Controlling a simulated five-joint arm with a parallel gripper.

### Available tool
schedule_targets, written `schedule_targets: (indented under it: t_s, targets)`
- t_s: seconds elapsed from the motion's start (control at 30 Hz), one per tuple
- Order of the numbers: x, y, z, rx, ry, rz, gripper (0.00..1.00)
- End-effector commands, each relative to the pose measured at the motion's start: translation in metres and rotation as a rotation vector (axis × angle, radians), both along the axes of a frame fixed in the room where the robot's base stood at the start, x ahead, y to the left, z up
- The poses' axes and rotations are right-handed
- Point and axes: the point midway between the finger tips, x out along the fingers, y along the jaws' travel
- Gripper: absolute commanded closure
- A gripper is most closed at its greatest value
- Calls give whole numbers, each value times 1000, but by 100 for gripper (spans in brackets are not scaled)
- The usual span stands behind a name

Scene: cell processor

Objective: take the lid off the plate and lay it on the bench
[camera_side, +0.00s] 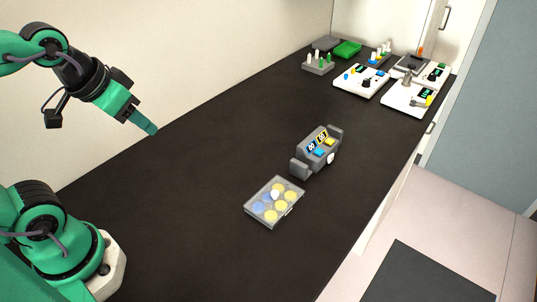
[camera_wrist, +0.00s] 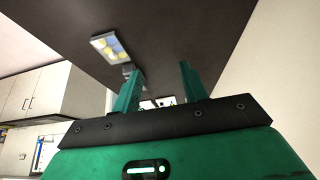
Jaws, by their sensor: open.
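The well plate (camera_side: 263,214) lies flat on the dark bench (camera_side: 215,125), with yellow and blue wells. A clear lid (camera_side: 290,189) appears to cover it, with a pale knob-like spot near its middle. The plate also shows in the wrist view (camera_wrist: 110,46), beyond my fingers at upper left. My gripper (camera_side: 153,130) is up and to the left of the plate, above the bench and well apart from it. In the wrist view my gripper (camera_wrist: 157,80) has its two green fingers spread with nothing between them.
A grey device (camera_side: 316,150) with blue and yellow parts stands just behind the plate. The bench left of the plate is clear.

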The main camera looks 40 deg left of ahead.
Motion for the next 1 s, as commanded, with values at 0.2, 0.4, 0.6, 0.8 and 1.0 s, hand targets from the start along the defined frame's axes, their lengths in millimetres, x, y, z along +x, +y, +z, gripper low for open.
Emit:
schedule_targets:
  t_s: [0.2, 0.4, 0.6, 0.8, 1.0]
  targets:
    - [19, -10, 1, -25, 47, 12, 57]
    - [48, -27, -2, -54, 113, 37, 57]
    - [77, -48, -10, -76, 180, 67, 57]
    - [106, -72, -25, -89, 247, 100, 57]
    - [131, -100, -47, -93, 314, 135, 57]
